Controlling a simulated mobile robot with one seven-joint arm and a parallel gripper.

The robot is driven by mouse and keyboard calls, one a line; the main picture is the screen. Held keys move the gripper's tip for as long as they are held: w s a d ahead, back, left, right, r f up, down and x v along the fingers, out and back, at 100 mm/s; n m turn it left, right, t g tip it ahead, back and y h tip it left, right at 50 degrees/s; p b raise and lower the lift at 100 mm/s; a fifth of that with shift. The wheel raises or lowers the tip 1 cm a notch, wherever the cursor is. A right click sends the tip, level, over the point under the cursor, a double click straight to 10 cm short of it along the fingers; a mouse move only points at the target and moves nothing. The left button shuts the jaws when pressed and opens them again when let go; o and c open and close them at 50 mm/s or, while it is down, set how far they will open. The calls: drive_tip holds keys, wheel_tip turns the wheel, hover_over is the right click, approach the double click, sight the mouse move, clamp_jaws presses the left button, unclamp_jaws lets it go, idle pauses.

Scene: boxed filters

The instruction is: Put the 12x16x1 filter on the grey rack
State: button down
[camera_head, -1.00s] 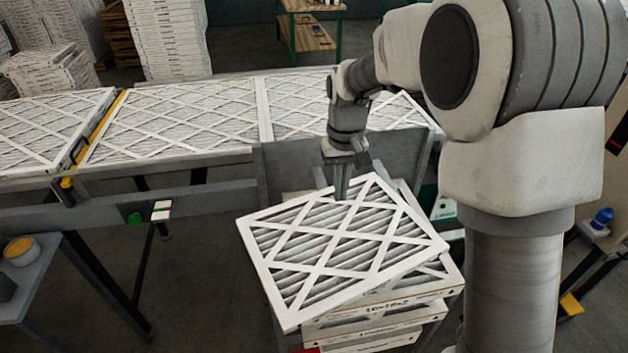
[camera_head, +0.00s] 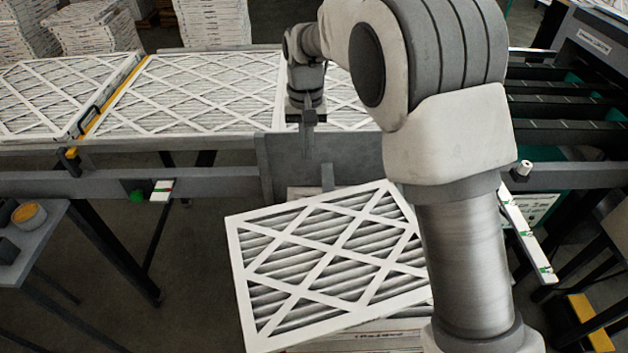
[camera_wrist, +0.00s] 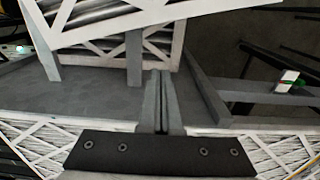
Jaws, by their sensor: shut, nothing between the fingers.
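A white-framed pleated filter (camera_head: 325,265) lies askew on top of a stack at front centre in the head view. Its size marking is not readable, so I cannot tell whether it is the 12x16x1 filter. A grey upright panel (camera_head: 345,158) with a post stands behind the stack; I cannot tell whether it belongs to the grey rack. My gripper (camera_head: 307,118) is shut and empty above this panel, apart from the filter. In the wrist view, my gripper (camera_wrist: 160,75) points towards the grey surface (camera_wrist: 95,85), with the filter (camera_wrist: 140,22) beyond.
Large filters (camera_head: 205,92) lie on the long conveyor at the back, beside a yellow-edged divider (camera_head: 100,105). A side table (camera_head: 30,245) with a bowl is at left. A slatted machine (camera_head: 560,100) stands at right. Open floor shows at front left.

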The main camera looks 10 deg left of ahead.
sight(308, 199)
drive_tip(key=s+f+p, duration=0.1)
drive_tip(key=s+f, duration=0.3)
drive_tip(key=f, duration=0.6)
drive_tip(key=shift+d+p, duration=0.3)
drive_tip(key=shift+d, duration=0.15)
drive_tip(key=shift+s+d, duration=0.15)
drive_tip(key=shift+s, duration=0.35)
drive_tip(key=shift+s+d, duration=0.15)
drive_tip(key=shift+s, duration=0.35)
drive_tip(key=shift+w, duration=0.1)
